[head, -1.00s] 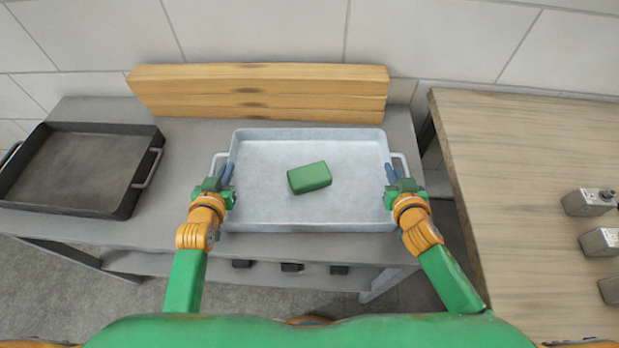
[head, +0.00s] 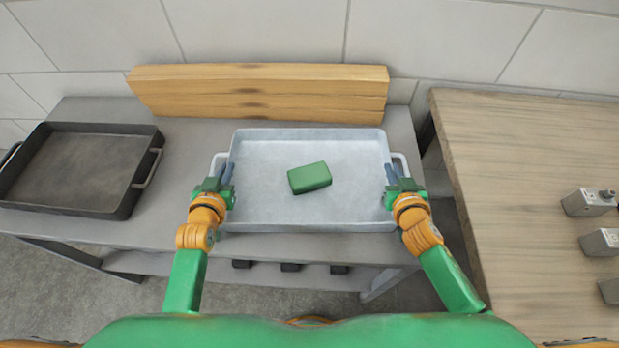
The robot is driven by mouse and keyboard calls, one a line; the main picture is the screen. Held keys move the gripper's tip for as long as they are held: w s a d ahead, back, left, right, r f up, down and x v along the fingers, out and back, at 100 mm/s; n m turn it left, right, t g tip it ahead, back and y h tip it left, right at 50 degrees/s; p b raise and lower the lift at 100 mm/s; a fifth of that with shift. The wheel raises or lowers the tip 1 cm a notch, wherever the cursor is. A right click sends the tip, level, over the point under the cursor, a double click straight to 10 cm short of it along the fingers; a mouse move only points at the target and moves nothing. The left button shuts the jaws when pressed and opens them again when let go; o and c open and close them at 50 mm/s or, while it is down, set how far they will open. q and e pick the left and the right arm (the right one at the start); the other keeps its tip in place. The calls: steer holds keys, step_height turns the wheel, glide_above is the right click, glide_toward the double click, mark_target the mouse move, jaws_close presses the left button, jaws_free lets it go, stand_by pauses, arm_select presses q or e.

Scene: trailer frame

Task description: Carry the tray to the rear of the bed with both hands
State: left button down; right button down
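A light grey metal tray (head: 270,205) with a white handle on each side lies on the grey bench. A green block (head: 309,178) rests inside it, near the middle. My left gripper (head: 225,174) is at the tray's left side, by the left handle. My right gripper (head: 391,174) is at the tray's right side, by the right handle. The fingers of both are small in view and overlap the tray's side edges and handles. I cannot tell whether either is closed on its handle.
A dark tray (head: 75,170) sits at the bench's left end. Stacked wooden planks (head: 260,92) stand at the back against the tiled wall. A wooden table (head: 530,180) is to the right, beyond a gap, with several grey metal parts (head: 589,202) at its right side.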

arm_select(q)
steer(key=shift+r, duration=0.15)
arm_select(e)
steer(key=shift+w+r, duration=0.1)
steer(key=shift+r, duration=0.05)
